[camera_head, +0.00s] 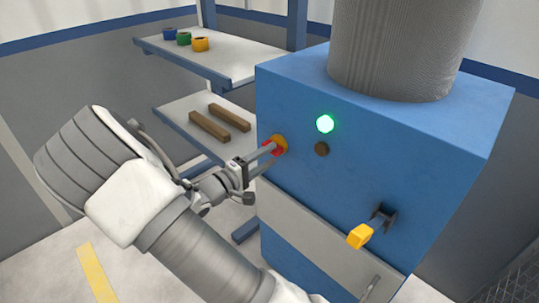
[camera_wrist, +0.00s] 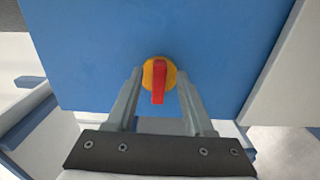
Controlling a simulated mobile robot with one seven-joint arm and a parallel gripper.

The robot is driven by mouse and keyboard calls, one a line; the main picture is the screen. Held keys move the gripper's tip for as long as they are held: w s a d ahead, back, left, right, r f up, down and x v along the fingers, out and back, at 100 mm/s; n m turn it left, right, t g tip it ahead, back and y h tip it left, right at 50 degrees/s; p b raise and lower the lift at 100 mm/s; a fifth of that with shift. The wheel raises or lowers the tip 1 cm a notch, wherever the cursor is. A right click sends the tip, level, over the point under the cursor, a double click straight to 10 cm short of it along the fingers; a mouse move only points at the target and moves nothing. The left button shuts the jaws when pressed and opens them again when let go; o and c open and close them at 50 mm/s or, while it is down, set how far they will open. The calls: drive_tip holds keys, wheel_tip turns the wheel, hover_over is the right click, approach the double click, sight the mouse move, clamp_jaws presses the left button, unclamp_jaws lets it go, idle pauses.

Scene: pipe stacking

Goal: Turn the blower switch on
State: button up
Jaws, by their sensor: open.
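The blower switch, a round yellow-orange base with a red handle, is on the front face of the blue box; it shows in the head view (camera_head: 280,144) and the wrist view (camera_wrist: 158,92). In the wrist view, its red handle points down toward my gripper's palm. My gripper (camera_head: 266,158) is at the switch, open, with one finger on each side of the red handle. In the wrist view, gaps show between the fingers (camera_wrist: 159,76) and the handle. A green lamp (camera_head: 325,124) is lit on the box, above a dark round button (camera_head: 321,149).
The blue box (camera_head: 430,150) carries a thick grey duct (camera_head: 400,45) on top. A yellow-handled lever (camera_head: 360,236) sticks out at its lower right. A shelf (camera_head: 225,62) to the left holds tape rolls (camera_head: 184,38) and two brown bars (camera_head: 209,126).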

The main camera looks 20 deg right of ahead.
drive_tip(key=p+v, duration=0.3)
drive_tip(key=v, duration=1.3)
drive_tip(key=shift+a, duration=0.25)
drive_tip(key=shift+s, duration=0.1)
drive_tip(key=s+d+r+m+g+y, duration=0.4)
drive_tip(key=s+d+r+g+y, duration=0.1)
drive_tip(key=s+d+g+y, duration=0.3)
drive_tip(key=s+a+r+t+y, duration=0.2)
drive_tip(key=s+r+t+y, duration=0.6)
drive_tip(key=s+r, duration=0.4)
wheel_tip(320, 180, up, 22)
drive_tip(key=g+p, duration=0.1)
drive_tip(key=p, duration=2.1)
drive_tip(key=shift+w+y, duration=0.25)
drive_tip(key=shift+y, duration=0.05)
drive_tip(key=shift+f, duration=0.1)
